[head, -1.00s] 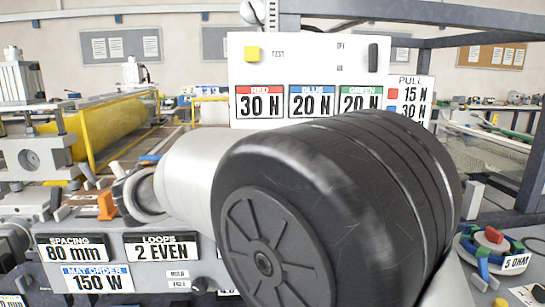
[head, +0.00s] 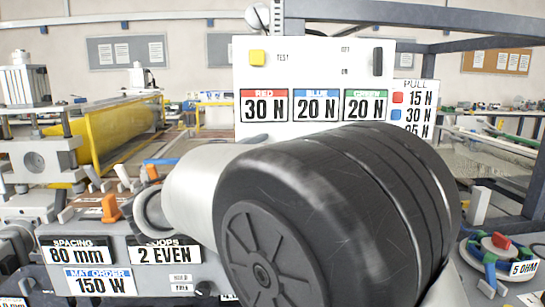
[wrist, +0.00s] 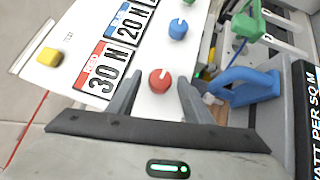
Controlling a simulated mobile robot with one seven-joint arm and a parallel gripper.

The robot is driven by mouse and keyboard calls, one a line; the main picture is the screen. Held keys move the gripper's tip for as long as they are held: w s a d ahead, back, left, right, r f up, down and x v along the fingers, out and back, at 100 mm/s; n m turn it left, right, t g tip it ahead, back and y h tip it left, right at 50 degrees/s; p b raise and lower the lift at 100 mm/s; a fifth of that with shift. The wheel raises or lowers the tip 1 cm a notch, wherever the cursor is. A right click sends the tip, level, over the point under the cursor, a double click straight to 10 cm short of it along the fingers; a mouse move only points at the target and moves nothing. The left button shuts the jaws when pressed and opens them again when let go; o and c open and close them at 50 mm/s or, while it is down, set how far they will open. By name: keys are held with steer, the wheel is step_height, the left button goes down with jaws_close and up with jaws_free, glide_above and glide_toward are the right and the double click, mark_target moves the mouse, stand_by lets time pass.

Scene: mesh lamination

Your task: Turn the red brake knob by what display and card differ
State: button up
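The red brake knob (wrist: 160,80) is on the white panel in the wrist view, with a pale mark on its top edge. My gripper (wrist: 158,84) is open, its fingers on either side of the knob in the picture; I cannot tell whether they touch it. The display on the white panel reads red 30 N (head: 264,106), blue 20 N (head: 316,106) and green 20 N (head: 367,106). The PULL card (head: 412,100) shows red 15 N and blue 30 N; its lowest line is partly hidden. My arm hides the knobs and gripper in the head view.
A blue knob (wrist: 178,29) sits beside the red one. A blue handle (wrist: 245,88) and a green part (wrist: 248,22) are close to the right finger in the wrist view. A yellow button (head: 257,57) and black switch (head: 377,61) are on the panel.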

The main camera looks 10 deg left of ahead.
steer(key=p+v, duration=0.2)
steer(key=v, duration=1.5)
steer(key=shift+s, duration=0.2)
steer(key=shift+a, duration=0.1)
steer(key=w+d+f+m+g, duration=0.2)
steer(key=d+g, duration=0.2)
steer(key=d, duration=0.8)
steer(key=w+d+f+m+g, duration=0.15)
steer(key=d+g, duration=0.35)
steer(key=d, duration=0.6)
steer(key=s+d+f+m+g+y, duration=0.1)
steer(key=s+d+f+m+y, duration=0.4)
steer(key=s+d, duration=0.25)
steer(key=s+d+f+m+g+y, duration=0.1)
steer(key=s+d+f+m+y, duration=0.45)
steer(key=s, duration=0.25)
step_height(320, 180, up, 24)
steer(key=p, duration=2.3)
steer(key=shift+d+h, duration=0.15)
steer(key=shift+h, duration=0.2)
